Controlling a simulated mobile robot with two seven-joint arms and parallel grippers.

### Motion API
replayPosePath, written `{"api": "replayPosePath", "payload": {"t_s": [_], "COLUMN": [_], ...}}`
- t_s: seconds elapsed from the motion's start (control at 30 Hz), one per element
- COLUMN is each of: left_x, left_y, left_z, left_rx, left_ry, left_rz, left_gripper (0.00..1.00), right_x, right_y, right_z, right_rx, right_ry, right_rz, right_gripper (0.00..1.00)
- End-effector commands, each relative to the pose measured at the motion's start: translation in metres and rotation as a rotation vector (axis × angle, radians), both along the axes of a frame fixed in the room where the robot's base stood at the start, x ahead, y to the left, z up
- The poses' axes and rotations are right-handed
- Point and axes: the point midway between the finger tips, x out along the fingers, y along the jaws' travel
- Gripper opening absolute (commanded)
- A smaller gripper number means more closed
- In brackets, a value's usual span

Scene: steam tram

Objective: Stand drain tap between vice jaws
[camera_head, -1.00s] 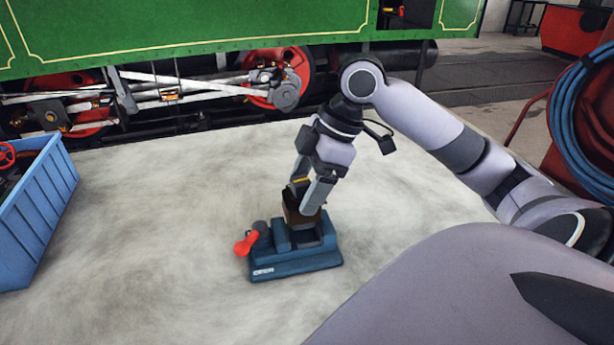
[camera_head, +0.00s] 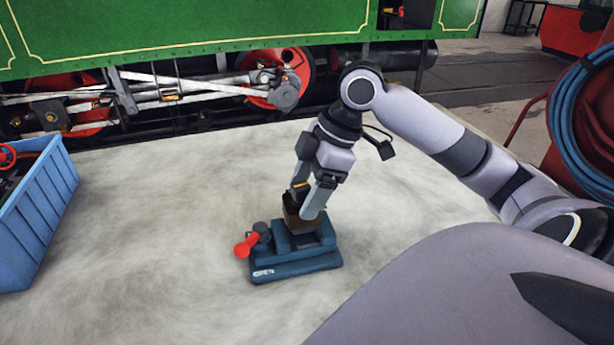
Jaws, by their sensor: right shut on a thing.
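The blue vice (camera_head: 296,267) sits on the pale floor surface at the centre, with a red handle (camera_head: 246,245) at its left end. My right gripper (camera_head: 304,212) points down over the vice and is shut on a brown part, the drain tap (camera_head: 299,222). The tap is roughly upright, and its lower end overlaps the vice jaws in the picture. The fingers and the jaws hide much of it, so I cannot tell how deep it sits or whether it touches the jaws. My left gripper is not in view.
A blue crate (camera_head: 40,215) stands at the left edge, with a red wheel-like part in it. A green tram (camera_head: 180,30) with red wheels and rods runs along the back. A blue hose coil (camera_head: 585,125) is at the right. The surface around the vice is clear.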

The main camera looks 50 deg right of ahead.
Motion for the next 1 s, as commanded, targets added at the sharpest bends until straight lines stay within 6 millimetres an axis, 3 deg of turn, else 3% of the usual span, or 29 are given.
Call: {"api": "replayPosePath", "payload": {"t_s": [1.0], "left_x": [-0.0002], "left_y": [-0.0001], "left_z": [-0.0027], "left_rx": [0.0], "left_ry": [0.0], "left_rz": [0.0], "left_gripper": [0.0], "right_x": [0.0006], "right_y": [-0.0001], "right_z": [-0.0098], "right_rx": [0.0], "right_ry": [-0.005], "right_rz": [0.0], "right_gripper": [0.2]}}
